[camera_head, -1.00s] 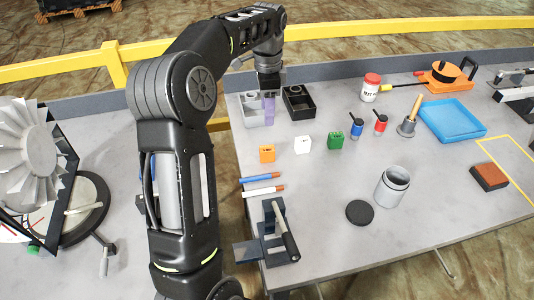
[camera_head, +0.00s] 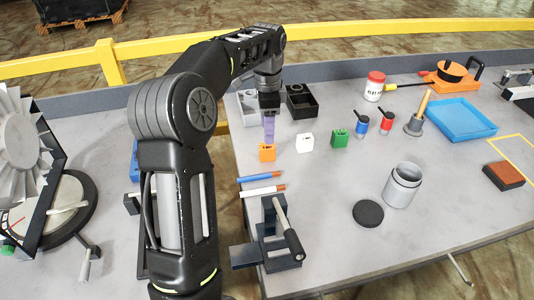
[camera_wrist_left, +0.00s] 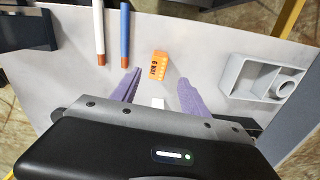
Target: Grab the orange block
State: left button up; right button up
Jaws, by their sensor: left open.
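The orange block (camera_head: 267,153) stands on the table near its left edge, at the left end of a row with a white block (camera_head: 305,143) and a green block (camera_head: 340,138). My left gripper (camera_head: 269,138) points down just behind and above the orange block. In the left wrist view the orange block (camera_wrist_left: 159,65) lies ahead of the gap between the two purple fingers (camera_wrist_left: 160,88), which are apart and empty. My right gripper is not in view.
A blue marker (camera_head: 260,178) and a white marker (camera_head: 262,191) lie in front of the orange block. A grey tray (camera_head: 247,106) and a black tray (camera_head: 300,102) stand behind. A black clamp-like fixture (camera_head: 275,235) sits at the front left.

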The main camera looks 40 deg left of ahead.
aim_at(267, 149)
pick_arm(q)
jog(key=shift+f, duration=1.3)
jog(key=shift+s+f+p, duration=0.15)
jog(key=shift+f+p, duration=0.15)
jog(key=shift+f, duration=2.35)
jog(key=shift+d, duration=0.1)
grip_shut()
